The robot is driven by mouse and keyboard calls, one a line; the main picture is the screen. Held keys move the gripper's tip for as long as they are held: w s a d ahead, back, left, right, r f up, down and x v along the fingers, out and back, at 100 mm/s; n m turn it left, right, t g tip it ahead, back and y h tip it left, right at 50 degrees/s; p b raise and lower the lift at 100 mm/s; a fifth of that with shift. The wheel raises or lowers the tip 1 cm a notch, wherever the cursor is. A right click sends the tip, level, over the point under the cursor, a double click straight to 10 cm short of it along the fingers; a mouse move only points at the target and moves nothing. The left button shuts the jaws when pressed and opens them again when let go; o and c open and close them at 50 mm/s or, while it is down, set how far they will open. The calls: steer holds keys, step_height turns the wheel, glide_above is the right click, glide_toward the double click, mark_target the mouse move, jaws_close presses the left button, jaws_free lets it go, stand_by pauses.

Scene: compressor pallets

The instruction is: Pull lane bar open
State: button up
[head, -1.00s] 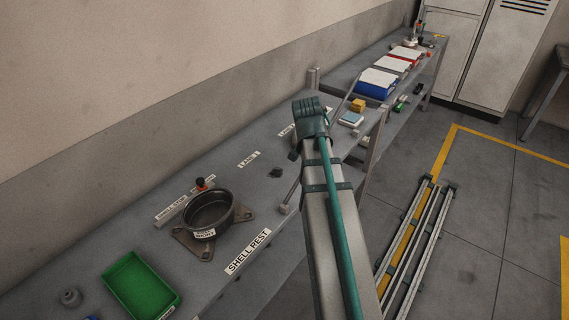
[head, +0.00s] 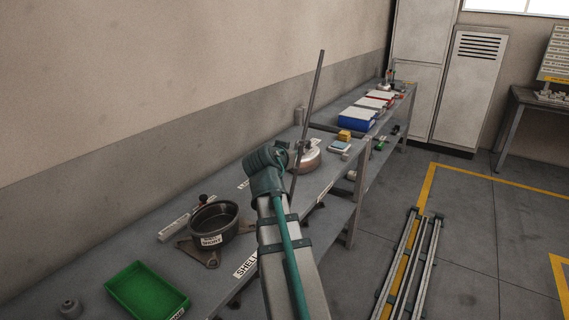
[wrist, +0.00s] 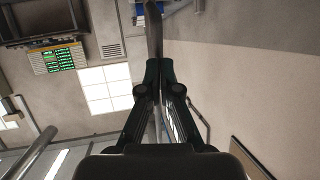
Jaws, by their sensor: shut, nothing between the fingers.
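The lane bar (head: 309,110) appears to be the thin grey bar rising above the bench behind my arm in the head view. It stands steeply, leaning slightly right at the top, and its lower end is partly hidden by my arm. In the wrist view, my gripper (wrist: 153,68) has its two dark fingers together. A dark grey strip (wrist: 154,35), probably the bar, runs up beyond the fingertips; whether it touches them I cannot tell. In the head view my gripper is hidden by the arm.
On the bench (head: 130,240) are a green tray (head: 147,290), a dark round pot (head: 213,218) on a bracket and a round metal part (head: 307,160) close beside the bar. Blue and red bins stand farther back. Rails (head: 408,265) lie on the floor at right.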

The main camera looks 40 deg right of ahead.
steer(key=o, duration=0.6)
steer(key=shift+d, duration=0.25)
steer(key=shift+c, duration=0.2)
steer(key=shift+a, duration=0.1)
steer(key=v, duration=1.2)
steer(key=shift+w, duration=0.15)
